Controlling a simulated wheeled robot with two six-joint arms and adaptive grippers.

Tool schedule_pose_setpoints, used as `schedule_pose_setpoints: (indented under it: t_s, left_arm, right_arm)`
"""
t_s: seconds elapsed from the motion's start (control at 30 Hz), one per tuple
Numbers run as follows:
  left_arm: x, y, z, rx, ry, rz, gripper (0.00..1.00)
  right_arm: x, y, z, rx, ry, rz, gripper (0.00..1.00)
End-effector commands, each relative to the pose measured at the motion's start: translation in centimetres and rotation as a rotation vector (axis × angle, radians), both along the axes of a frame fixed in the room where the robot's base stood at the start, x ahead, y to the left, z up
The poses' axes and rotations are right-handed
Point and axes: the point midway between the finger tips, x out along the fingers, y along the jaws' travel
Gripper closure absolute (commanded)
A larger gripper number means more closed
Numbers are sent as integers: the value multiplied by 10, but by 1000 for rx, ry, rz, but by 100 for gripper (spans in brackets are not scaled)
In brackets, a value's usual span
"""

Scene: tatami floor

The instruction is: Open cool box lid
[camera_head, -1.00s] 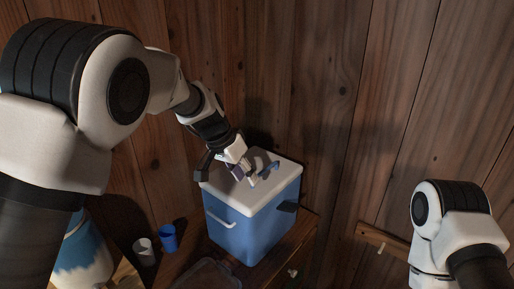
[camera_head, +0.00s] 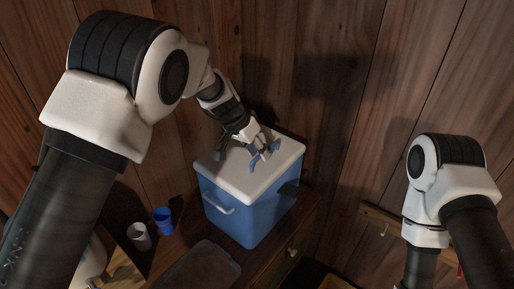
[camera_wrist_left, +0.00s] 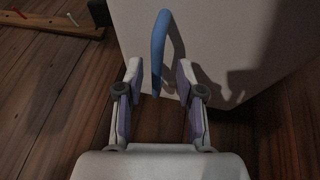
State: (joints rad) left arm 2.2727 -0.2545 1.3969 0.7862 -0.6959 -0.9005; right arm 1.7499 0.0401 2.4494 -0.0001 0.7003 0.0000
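The blue cool box (camera_head: 258,221) stands with its white lid (camera_head: 226,172) flat and closed on top. A blue loop handle (camera_head: 252,163) is on the lid, partly hidden by my left gripper (camera_head: 262,150). In the left wrist view the handle (camera_wrist_left: 160,48) rises between the two open fingers of that gripper (camera_wrist_left: 158,80), with gaps on both sides. The white lid (camera_wrist_left: 225,40) lies behind it. My right arm is at the right of the head view, but its gripper is out of frame.
The box stands on a wooden cabinet (camera_head: 174,262) close to wooden plank walls. A blue cup (camera_head: 163,221) and a white cup (camera_head: 139,236) stand left of it, and a shallow clear tray (camera_head: 207,265) lies in front. A wooden peg rail (camera_head: 383,215) is at right.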

Motion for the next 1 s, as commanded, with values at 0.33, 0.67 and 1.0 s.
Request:
schedule_pose_setpoints:
  t_s: [0.33,0.67,1.0]
  left_arm:
    - [0,0,0,0,0,0,100]
    - [2,2,4,-24,14,1,100]
    - [6,8,15,-76,46,2,100]
  right_arm:
    - [0,0,0,0,1,0,100]
    - [0,0,1,0,1,0,100]
    - [0,0,3,0,1,0,100]
